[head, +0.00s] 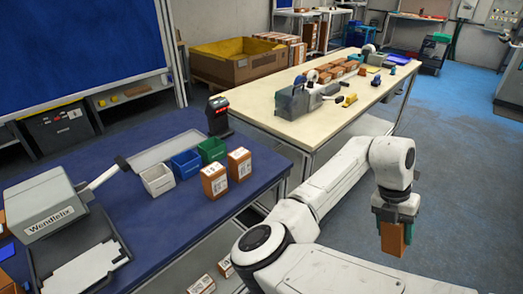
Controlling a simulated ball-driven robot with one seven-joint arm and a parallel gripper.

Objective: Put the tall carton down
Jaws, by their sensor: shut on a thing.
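My gripper (395,220) is at the right of the head view, pointing down over the grey-blue floor. It is shut on an orange-brown tall carton (392,240), which hangs upright below the fingers. The carton's upper part is hidden between the fingers. The gripper and carton are in the air, to the right of both tables and apart from them.
A blue-topped table (150,231) at left bears two orange-and-white cartons (214,181), small white, blue and green bins (186,163), a scanner (218,116) with a red display and a grey Wendlefix machine (47,205). A cream table (262,97) behind holds several boxes.

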